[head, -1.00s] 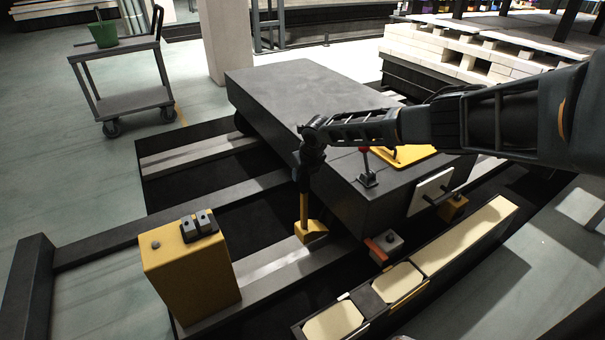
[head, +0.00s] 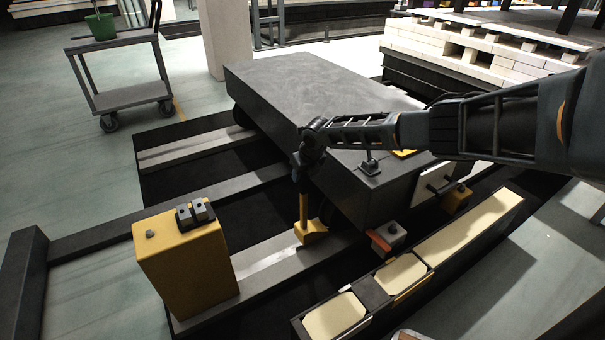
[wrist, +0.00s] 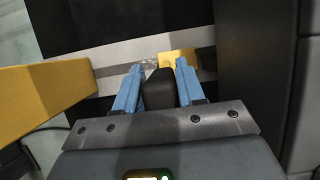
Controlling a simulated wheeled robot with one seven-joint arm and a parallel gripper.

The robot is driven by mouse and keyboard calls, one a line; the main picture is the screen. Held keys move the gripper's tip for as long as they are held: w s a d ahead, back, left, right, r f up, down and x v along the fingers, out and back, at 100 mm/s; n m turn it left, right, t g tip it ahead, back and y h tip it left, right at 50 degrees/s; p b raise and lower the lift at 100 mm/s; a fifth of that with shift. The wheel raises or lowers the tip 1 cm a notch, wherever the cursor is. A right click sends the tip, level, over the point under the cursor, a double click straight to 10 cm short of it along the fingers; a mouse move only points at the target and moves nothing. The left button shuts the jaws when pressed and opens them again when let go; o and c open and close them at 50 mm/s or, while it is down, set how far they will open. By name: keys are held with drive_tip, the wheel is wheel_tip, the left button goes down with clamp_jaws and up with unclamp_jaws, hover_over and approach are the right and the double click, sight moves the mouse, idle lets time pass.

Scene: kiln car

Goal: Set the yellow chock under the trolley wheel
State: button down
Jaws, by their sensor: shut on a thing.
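The yellow chock (head: 311,236) is low at the near rail, with its yellow stem standing upright. My gripper (head: 303,178) is above it, shut on the chock's dark handle. In the wrist view, the blue fingers of my gripper (wrist: 159,82) flank this handle, and part of the yellow chock (wrist: 180,60) shows beyond it. The trolley (head: 310,95) is a dark grey slab-topped car. Its near trolley wheel (head: 326,211) is mostly hidden in shadow just behind the chock. I cannot tell whether chock and wheel touch.
A yellow box (head: 185,262) with grey switches stands left of the chock, by the rail (head: 265,262). A narrow bin (head: 460,245) with pale blocks lies right. A grey box with a red part (head: 388,238) is by the trolley's front. A cart (head: 125,95) stands back left.

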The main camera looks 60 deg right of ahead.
sight(307, 176)
drive_tip(key=shift+w+d+f+b, duration=0.1)
drive_tip(key=shift+d+f+b, duration=0.05)
drive_tip(key=shift+f+b, duration=1.95)
drive_tip(key=shift+f, duration=0.2)
idle(1.9)
drive_tip(key=c, duration=0.6)
unclamp_jaws()
drive_tip(key=shift+f, duration=0.1)
drive_tip(key=shift+s+a+f, duration=0.2)
drive_tip(key=shift+f, duration=0.05)
drive_tip(key=shift+r, duration=0.25)
drive_tip(key=shift+r+p, duration=0.3)
drive_tip(key=shift+p, duration=0.15)
drive_tip(key=p+v, duration=0.7)
drive_tip(key=p, duration=0.1)
drive_tip(key=shift+p, duration=0.3)
idle(0.3)
drive_tip(key=shift+r, duration=0.1)
